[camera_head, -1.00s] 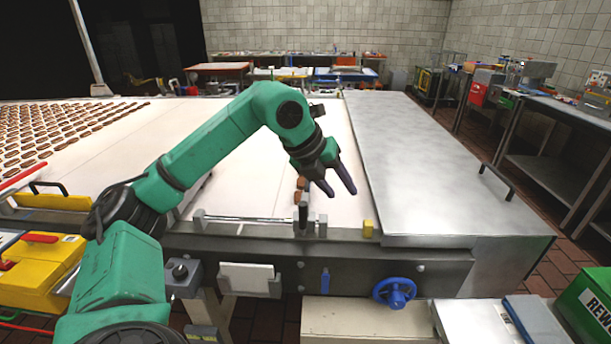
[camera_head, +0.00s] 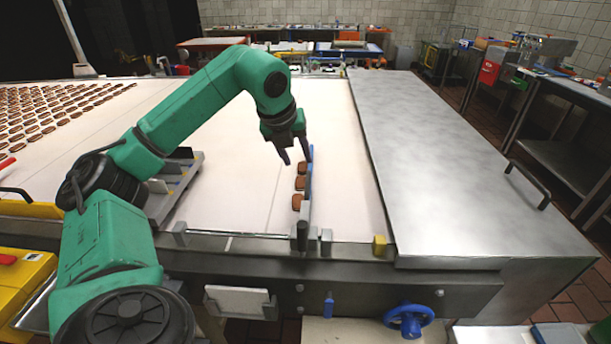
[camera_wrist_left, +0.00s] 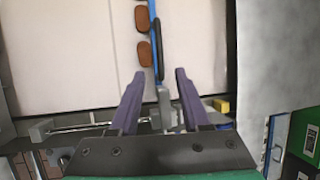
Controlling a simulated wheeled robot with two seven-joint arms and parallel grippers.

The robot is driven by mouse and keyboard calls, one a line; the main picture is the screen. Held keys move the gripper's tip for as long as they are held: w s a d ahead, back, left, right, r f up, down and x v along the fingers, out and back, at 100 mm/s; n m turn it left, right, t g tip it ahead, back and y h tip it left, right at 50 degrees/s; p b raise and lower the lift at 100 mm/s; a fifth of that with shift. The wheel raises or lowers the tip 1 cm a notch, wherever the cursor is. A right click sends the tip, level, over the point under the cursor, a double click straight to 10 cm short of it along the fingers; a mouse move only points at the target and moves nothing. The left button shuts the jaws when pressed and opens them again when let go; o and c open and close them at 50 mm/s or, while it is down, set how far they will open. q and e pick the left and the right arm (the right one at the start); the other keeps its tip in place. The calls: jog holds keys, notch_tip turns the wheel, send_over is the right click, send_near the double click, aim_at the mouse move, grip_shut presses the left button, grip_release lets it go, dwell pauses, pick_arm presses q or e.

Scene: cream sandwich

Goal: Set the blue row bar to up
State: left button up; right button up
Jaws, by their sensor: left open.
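The blue row bar (camera_head: 309,185) runs away from the front edge over the white belt, with several brown biscuits (camera_head: 299,183) along its left side. In the left wrist view, the bar (camera_wrist_left: 155,28) and biscuits (camera_wrist_left: 142,20) show ahead of the fingers, with a dark strip on the bar. My left gripper (camera_head: 295,161) is open and empty, fingers pointing down near the bar's far part. In the left wrist view, the bar's line passes between the open fingertips (camera_wrist_left: 160,73); contact cannot be told. My right gripper is out of view.
A black knob (camera_head: 302,236) and grey blocks stand at the belt's (camera_head: 235,190) front edge. A yellow block (camera_head: 380,245) sits to their right, beside a broad metal cover (camera_head: 450,180). A blue handwheel (camera_head: 409,320) is below. Many biscuits lie at far left.

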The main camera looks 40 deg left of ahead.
pick_arm(q)
send_near(307, 182)
notch_tip(307, 182, down, 2)
jog(key=x, duration=0.2)
jog(key=p+x, duration=0.1)
jog(key=x, duration=0.2)
jog(key=shift+w+a, duration=0.2)
jog(key=shift+w, duration=0.3)
jog(key=shift+d+f, duration=0.1)
jog(key=shift+f, duration=0.2)
jog(key=shift+w, duration=0.1)
grip_shut()
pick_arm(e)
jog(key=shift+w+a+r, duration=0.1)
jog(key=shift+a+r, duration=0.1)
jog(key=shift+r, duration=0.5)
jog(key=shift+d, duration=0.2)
